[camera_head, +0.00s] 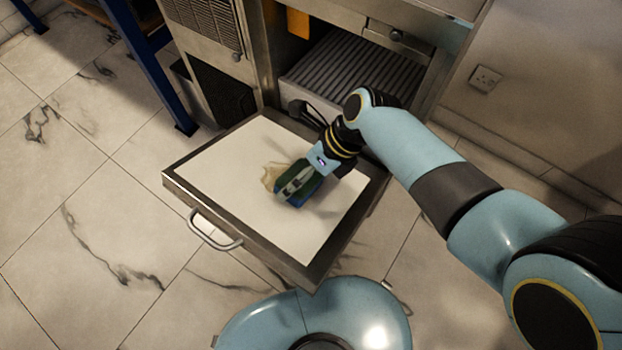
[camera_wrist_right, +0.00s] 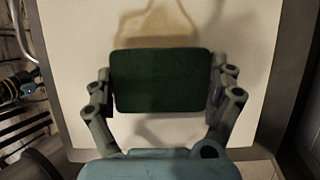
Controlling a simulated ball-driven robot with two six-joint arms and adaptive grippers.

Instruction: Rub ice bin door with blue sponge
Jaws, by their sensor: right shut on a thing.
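The ice bin door (camera_head: 225,160) hangs open and lies flat, its white inner panel facing up in a metal frame. It also fills the right wrist view (camera_wrist_right: 65,35). A brownish smear (camera_head: 270,174) marks the panel and also shows in the right wrist view (camera_wrist_right: 148,22). My right gripper (camera_head: 298,183) is shut on the sponge (camera_head: 291,201), which shows blue with a dark green face. The green face (camera_wrist_right: 161,80) sits between both fingers in the right wrist view. The sponge is at the smear's edge; I cannot tell whether it touches the panel. My left gripper is out of view.
The metal machine (camera_head: 205,30) stands behind the door, with its bin opening (camera_head: 355,65) showing a ribbed surface. A metal handle (camera_head: 213,232) sticks out from the door's front edge. A blue post (camera_head: 150,65) stands at left. Tiled floor at left is clear.

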